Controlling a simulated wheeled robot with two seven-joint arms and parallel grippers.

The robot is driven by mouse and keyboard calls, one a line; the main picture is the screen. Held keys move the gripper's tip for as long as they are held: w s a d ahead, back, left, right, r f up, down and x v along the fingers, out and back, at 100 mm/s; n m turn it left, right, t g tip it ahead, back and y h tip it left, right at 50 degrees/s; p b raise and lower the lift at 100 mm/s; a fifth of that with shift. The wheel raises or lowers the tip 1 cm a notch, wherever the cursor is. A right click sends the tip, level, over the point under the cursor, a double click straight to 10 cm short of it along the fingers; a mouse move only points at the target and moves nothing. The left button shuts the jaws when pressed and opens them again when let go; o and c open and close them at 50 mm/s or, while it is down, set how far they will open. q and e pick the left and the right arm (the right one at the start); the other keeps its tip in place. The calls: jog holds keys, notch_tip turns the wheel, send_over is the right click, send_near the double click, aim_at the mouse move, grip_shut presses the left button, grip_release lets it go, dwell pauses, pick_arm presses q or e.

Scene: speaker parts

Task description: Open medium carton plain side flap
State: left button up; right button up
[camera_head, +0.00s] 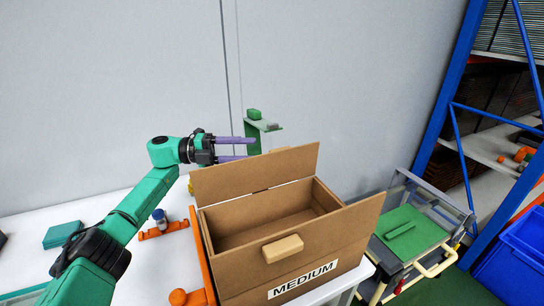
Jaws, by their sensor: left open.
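The brown medium carton (335,258) stands on the white table with its "MEDIUM" label (302,280) facing me. Its top is open and the inside (270,218) looks empty. The far flap (255,170) stands up, with a tan block just showing behind its top edge. The near panel rises to the right and carries a tan block (283,249); I cannot tell where its flap begins. My left gripper (250,149) is open and empty, its purple fingers pointing right, above and behind the far flap in the picture. My right gripper is out of view.
Orange rails (203,262) lie along the carton's left side, near a small blue-capped bottle (159,217). A green stand (252,135) is behind the carton. A cart with a green top (408,232) and blue shelving (451,100) are at the right.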

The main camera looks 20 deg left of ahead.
pick_arm(q)
jog(key=v, duration=0.5)
jog(key=shift+b, duration=0.35)
